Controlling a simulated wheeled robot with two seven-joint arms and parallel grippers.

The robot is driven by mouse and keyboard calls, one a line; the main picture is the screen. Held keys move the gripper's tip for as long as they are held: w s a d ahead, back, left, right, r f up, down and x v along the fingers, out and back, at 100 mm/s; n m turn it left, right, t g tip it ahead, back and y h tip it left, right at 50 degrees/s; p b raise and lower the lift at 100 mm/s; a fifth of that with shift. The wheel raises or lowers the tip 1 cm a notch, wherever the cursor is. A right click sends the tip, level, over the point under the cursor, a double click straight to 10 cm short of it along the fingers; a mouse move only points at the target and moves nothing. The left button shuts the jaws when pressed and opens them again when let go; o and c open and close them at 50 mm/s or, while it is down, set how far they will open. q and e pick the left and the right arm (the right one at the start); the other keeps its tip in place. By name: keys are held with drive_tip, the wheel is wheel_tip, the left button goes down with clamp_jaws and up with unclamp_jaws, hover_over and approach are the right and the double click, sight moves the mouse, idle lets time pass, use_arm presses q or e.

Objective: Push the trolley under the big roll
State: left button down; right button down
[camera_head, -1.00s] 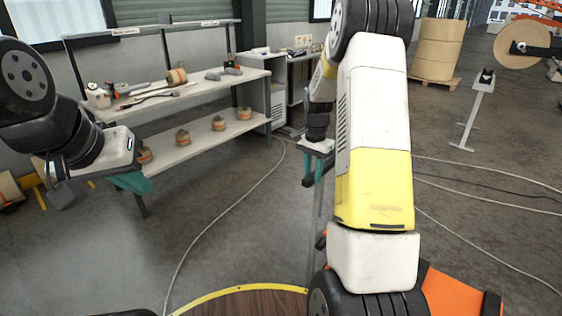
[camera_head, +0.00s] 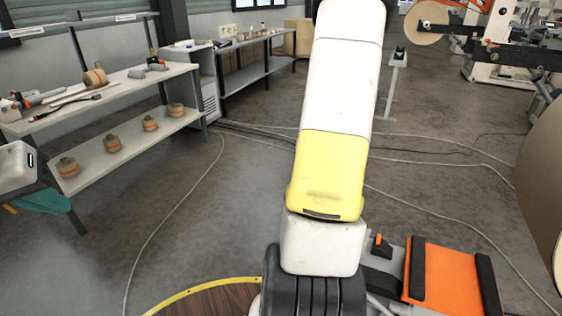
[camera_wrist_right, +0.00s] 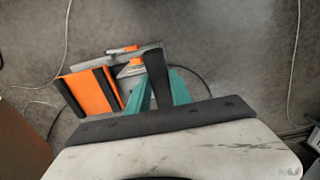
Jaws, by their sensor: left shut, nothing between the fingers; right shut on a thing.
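The trolley (camera_head: 440,277) has an orange bed with black pads and is low at the right of the head view. In the right wrist view the trolley (camera_wrist_right: 92,92) lies just beyond my right gripper (camera_wrist_right: 160,88). Its teal fingers are shut on a black upright bar (camera_wrist_right: 156,68), which looks like the trolley's handle. The big roll (camera_head: 544,185) is brown and cut off by the right edge of the head view, right of the trolley. My left gripper (camera_head: 42,201), teal-fingered and partly cut off at the left edge, is shut and empty.
A shelf bench (camera_head: 140,137) with small rolls and tools stands at the left. A second bench (camera_head: 255,65) is behind it. A small stand (camera_head: 395,85) and machines (camera_head: 505,55) are at the back right. Cables (camera_head: 430,205) cross the otherwise open grey floor.

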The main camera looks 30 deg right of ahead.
drive_tip(key=s+d, duration=1.5)
drive_tip(key=s, duration=0.5)
drive_tip(key=s+d, duration=1.6)
drive_tip(key=s, duration=0.4)
drive_tip(key=shift+w, duration=0.1)
drive_tip(key=c, duration=1.1)
unclamp_jaws()
drive_tip(key=shift+c, duration=0.2)
wheel_tip(320, 180, up, 8)
drive_tip(key=shift+f, duration=0.1)
